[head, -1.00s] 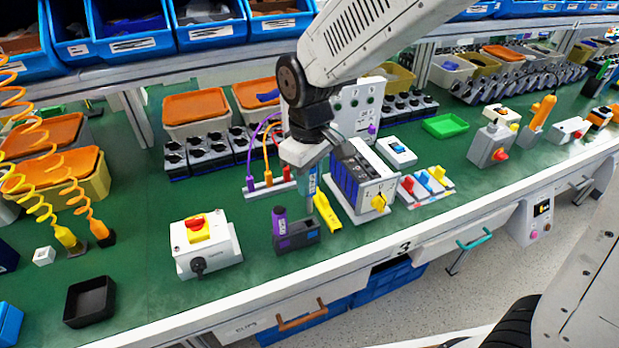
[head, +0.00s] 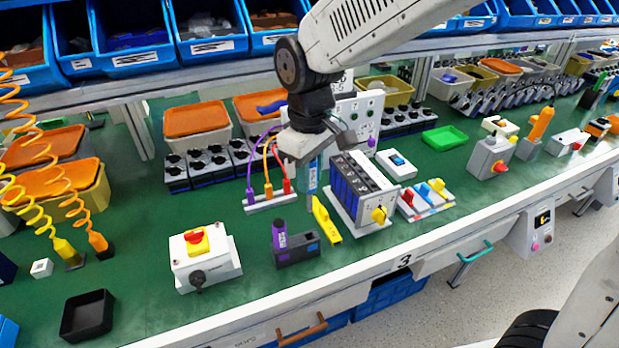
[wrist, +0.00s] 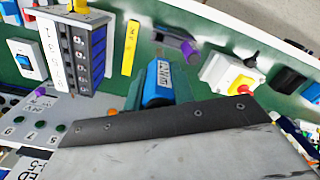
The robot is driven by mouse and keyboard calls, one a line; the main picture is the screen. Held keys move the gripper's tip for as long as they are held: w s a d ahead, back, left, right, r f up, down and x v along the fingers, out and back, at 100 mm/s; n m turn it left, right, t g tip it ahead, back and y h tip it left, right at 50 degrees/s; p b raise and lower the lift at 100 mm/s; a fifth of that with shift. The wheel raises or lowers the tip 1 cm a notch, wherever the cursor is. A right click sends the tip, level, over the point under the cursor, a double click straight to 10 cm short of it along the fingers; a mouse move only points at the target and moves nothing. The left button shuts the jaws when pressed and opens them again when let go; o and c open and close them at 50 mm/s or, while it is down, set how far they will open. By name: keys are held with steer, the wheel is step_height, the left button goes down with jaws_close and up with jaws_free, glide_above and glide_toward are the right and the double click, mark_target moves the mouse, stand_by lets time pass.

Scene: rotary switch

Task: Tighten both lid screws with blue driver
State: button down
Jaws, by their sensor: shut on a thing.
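My gripper (head: 309,160) is shut on the blue driver (head: 312,177), which hangs below the jaws, roughly upright, above the green bench. The white switch box (head: 205,260), with a yellow plate and red knob (head: 195,238), sits left of and nearer than my gripper. It also shows in the wrist view (wrist: 225,78). The driver is apart from this box. The lid screws are too small to make out.
A dark holder (head: 298,248) with a purple-handled tool (head: 279,234) stands between the box and a yellow bar (head: 326,220). A blue-and-white module block (head: 365,190) is close at right. Plugged cables (head: 268,195) stand at left.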

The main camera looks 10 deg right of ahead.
steer(key=shift+r, duration=1.5)
steer(key=shift+f, duration=0.1)
